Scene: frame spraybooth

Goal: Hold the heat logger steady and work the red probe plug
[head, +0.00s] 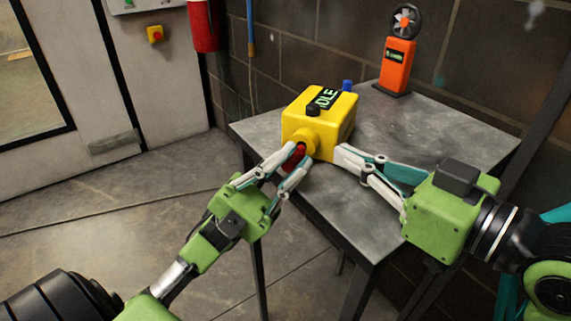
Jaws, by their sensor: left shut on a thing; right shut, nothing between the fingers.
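The yellow heat logger (345,125) stands on the grey metal table near its left front edge. Its top has a dark display with green letters, partly hidden by a black knob. The red probe plug (293,159) is at the round yellow socket on the logger's front; whether it is fully seated cannot be told. My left gripper (297,160) is shut on the red plug, its fingers hiding part of it. My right gripper (342,152) is shut and empty, fingertips at the logger's lower right side; whether they touch it is unclear.
An orange anemometer-like device (397,65) with a fan stands at the table's back. The right part of the table (455,128) is clear. A brick wall is behind; a red cylinder (203,27) hangs left.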

